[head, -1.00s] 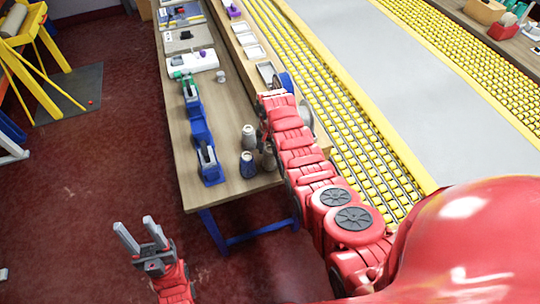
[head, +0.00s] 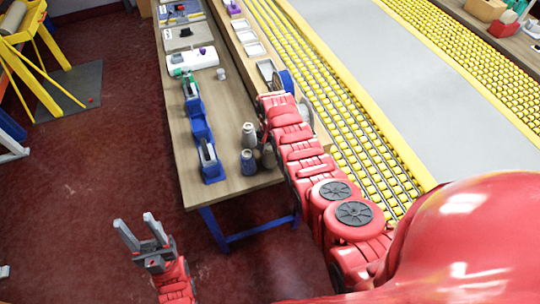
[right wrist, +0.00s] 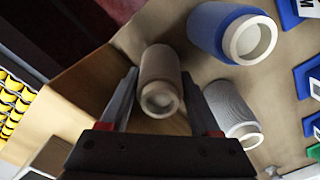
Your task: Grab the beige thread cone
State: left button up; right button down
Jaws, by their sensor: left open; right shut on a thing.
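The beige thread cone (right wrist: 160,75) stands between the two fingers of my right gripper (right wrist: 158,103) in the right wrist view. The fingers are shut on its sides. In the head view the beige cone (head: 269,158) is partly visible at the near end of the wooden table, beside my right arm, which hides most of the right gripper. A grey cone (head: 249,136) and a blue cone (head: 248,162) stand close to its left; the right wrist view also shows the grey cone (right wrist: 230,112) and the blue cone (right wrist: 222,35). My left gripper (head: 137,226) is open and empty above the red floor.
The wooden table (head: 228,108) holds blue tape dispensers (head: 208,158), a white device (head: 192,60) and a small pale spool (head: 221,74). A raised ledge with trays (head: 256,49) runs along its right side, beside a yellow roller conveyor (head: 330,98).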

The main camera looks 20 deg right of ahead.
jog(key=shift+w+r, duration=0.1)
jog(key=shift+r, duration=0.15)
